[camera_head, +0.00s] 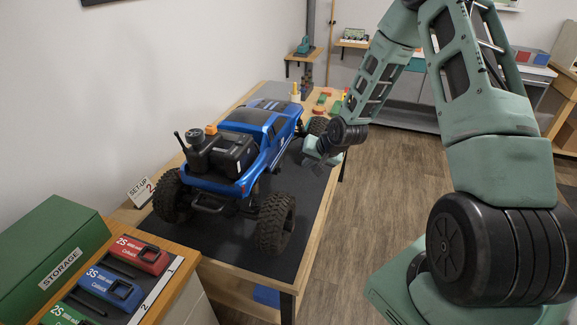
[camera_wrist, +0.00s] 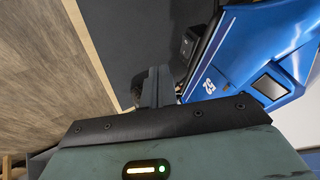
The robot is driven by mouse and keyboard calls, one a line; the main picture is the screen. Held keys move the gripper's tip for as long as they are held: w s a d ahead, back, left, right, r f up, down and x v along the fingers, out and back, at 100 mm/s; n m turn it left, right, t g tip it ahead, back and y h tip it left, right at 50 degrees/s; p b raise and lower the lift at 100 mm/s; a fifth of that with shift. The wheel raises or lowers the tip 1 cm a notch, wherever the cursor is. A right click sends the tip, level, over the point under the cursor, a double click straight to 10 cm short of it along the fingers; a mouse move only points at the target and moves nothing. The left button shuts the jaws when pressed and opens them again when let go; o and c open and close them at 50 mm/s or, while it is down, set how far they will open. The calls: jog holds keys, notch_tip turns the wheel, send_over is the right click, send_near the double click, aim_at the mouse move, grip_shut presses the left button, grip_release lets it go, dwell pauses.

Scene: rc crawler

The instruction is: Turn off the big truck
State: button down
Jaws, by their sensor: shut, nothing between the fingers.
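The big blue truck (camera_head: 245,145) stands on a black mat on the long table, with large black tyres and a black box and round part on its rear bed. My gripper (camera_head: 318,158) is beside the truck's right side in the head view, close to the body. In the wrist view its fingers (camera_wrist: 158,82) are together, with nothing between them. The truck's blue side panel (camera_wrist: 235,65) fills the right of that view, with white digits and a dark window. A small dark part (camera_wrist: 187,45) shows beside the panel, past the fingertips; I cannot tell whether it is a switch.
The black mat (camera_head: 308,217) is bare to the right of the truck. A set-up sign (camera_head: 141,192) stands by its rear wheel. A battery tray with red (camera_head: 138,254) and blue (camera_head: 103,287) packs and a green storage box (camera_head: 48,245) are nearer. Wooden floor (camera_head: 380,235) lies right.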

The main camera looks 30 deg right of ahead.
aim_at(282, 167)
jog(key=w+a+f+p, duration=0.3)
jog(key=w+f, duration=0.1)
jog(key=w, duration=0.2)
jog(key=shift+w+f, duration=0.15)
jog(key=shift+f, duration=0.25)
jog(key=shift+a, duration=0.15)
jog(key=shift+w+a+b, duration=0.25)
jog(key=shift+a+b, duration=0.05)
jog(key=shift+b, duration=0.1)
